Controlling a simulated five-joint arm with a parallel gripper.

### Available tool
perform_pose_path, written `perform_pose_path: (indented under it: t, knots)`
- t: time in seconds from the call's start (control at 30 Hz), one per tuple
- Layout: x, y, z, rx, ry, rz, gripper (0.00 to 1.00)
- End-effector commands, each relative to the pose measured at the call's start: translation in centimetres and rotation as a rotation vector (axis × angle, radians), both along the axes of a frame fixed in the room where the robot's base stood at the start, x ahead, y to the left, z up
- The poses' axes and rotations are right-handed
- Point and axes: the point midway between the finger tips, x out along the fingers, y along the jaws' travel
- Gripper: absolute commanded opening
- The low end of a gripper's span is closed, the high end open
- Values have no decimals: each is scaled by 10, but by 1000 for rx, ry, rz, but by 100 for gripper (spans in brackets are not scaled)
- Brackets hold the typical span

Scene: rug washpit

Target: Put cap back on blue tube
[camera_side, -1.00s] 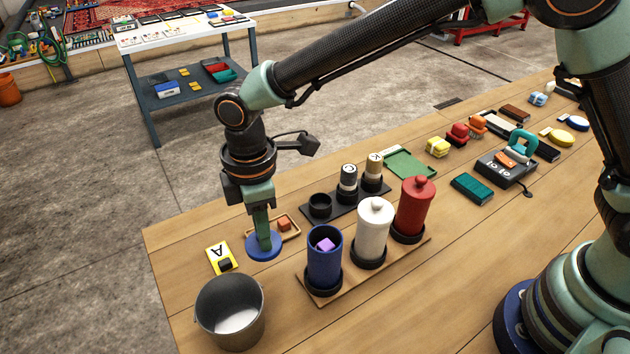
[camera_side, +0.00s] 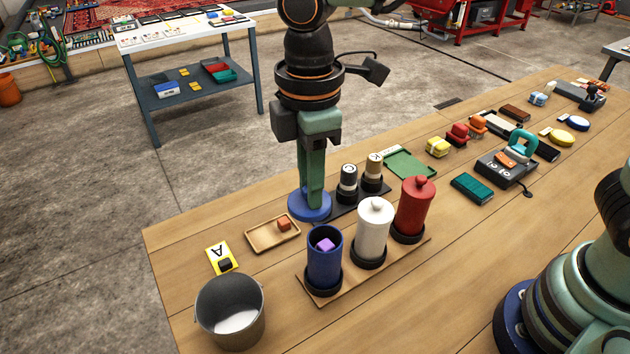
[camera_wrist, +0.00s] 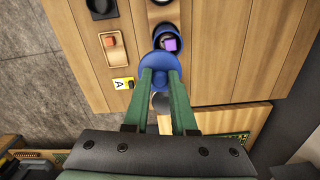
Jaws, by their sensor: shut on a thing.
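The blue tube (camera_side: 325,262) stands upright and uncapped in the left place of a wooden rack (camera_side: 320,297). A purple block (camera_side: 325,244) shows in its mouth. The round blue cap (camera_side: 310,207) is held level between the fingertips of my gripper (camera_side: 312,188), raised behind and a little left of the tube in the side view. In the wrist view the cap (camera_wrist: 164,72) is between my green fingers (camera_wrist: 165,80), with the tube's open mouth (camera_wrist: 170,40) just beyond it. The cap is apart from the tube in the side view.
White (camera_side: 372,238) and red (camera_side: 413,208) lidded tubes stand right of the blue tube. A metal bucket (camera_side: 230,318), a yellow A card (camera_side: 214,252) and a wooden tray (camera_side: 262,238) with an orange block lie left. A black holder (camera_side: 345,205) with dark jars is behind.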

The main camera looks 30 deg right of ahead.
Motion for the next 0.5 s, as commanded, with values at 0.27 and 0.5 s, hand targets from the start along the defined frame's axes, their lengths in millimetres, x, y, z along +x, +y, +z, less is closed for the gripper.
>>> perform_pose_path:
  t: [0.27, 0.5]
  knots:
    - [-16, -17, -5, 0, 0, 2, 0]
    - [-16, -17, -21, -2, 2, 2, 0]
